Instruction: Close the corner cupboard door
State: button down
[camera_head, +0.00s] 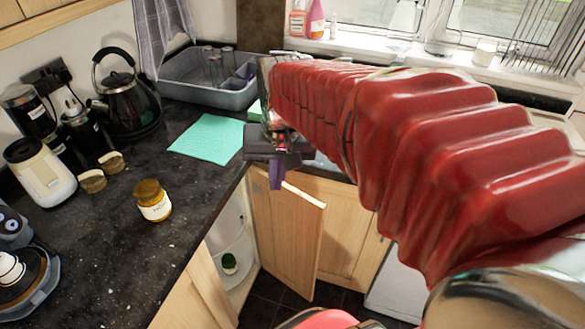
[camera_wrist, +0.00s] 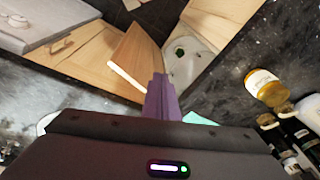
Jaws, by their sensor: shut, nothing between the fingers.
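The corner cupboard door (camera_head: 292,240) is light wood and stands ajar below the worktop corner. To its left the cupboard opening shows white shelves (camera_head: 232,235) with a green-topped jar (camera_head: 229,263) inside. My gripper (camera_head: 276,178) is shut and empty, pointing down near the top of the door. In the wrist view the purple fingers (camera_wrist: 161,98) are together, and the door (camera_wrist: 137,60) is just to their left. I cannot tell whether the fingers touch the door.
A grey basin (camera_head: 205,85) stands in the corner. Dark floor shows below the door.

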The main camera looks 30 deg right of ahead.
jog(key=w+d+f+m+g+y, duration=0.1)
jog(key=d+f+m, duration=0.1)
jog(key=d+f, duration=0.2)
jog(key=w+d+f+m+g, duration=0.1)
jog(key=d+f+m, duration=0.2)
jog(key=d, duration=0.5)
jog(key=w+d+f+m+g+y, duration=0.1)
jog(key=w+d+f+m, duration=0.1)
jog(key=d+f, duration=0.4)
jog(key=shift+w+d+f+m+y, duration=0.1)
jog(key=shift+d+m+y, duration=0.2)
jog(key=shift+d+m, duration=0.3)
jog(key=shift+f, duration=0.1)
jog(key=x, duration=0.9)
jog(key=shift+f, duration=0.35)
